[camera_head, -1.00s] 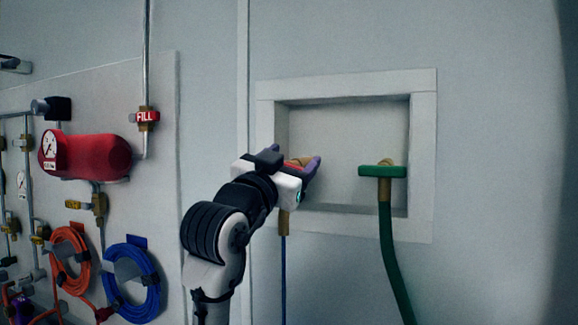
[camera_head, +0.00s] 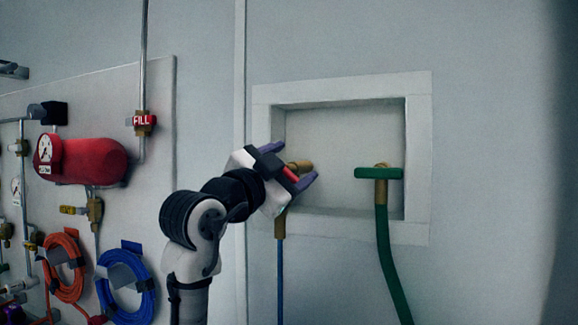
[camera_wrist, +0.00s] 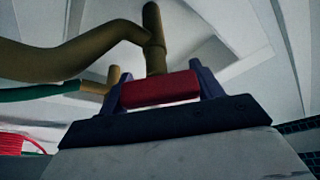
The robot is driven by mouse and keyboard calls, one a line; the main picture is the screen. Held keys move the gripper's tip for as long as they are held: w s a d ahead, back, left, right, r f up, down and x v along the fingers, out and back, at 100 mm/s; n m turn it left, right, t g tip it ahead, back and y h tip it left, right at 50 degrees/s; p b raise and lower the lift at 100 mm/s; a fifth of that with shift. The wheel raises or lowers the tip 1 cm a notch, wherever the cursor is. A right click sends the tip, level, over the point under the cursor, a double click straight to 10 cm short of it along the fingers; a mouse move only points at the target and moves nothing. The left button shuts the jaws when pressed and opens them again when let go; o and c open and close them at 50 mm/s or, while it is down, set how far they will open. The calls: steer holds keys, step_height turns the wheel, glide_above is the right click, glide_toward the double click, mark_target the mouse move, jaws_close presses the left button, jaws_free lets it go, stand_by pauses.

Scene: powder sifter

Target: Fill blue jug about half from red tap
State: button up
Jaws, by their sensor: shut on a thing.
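The red tap's handle (camera_head: 290,174) is a short red bar on a brass tap body (camera_head: 300,166) at the left of a wall recess. My gripper (camera_head: 288,166) is shut on this bar, with one purple finger at each end and the bar tilted. In the wrist view the red bar (camera_wrist: 160,89) lies between my gripper's two fingers (camera_wrist: 160,85), in front of a brass stem. A blue hose (camera_head: 281,268) hangs below this tap. No blue jug is in view, and no flow can be seen.
A green-handled tap (camera_head: 379,173) with a green hose (camera_head: 392,255) is close by on the right in the recess (camera_head: 418,160). On the left, a panel holds a red tank (camera_head: 92,160), an orange coil (camera_head: 65,268) and a blue coil (camera_head: 125,282).

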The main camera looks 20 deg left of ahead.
steer(key=o, duration=1)
steer(key=shift+b+v, duration=2.8)
steer(key=shift+v, duration=4.1)
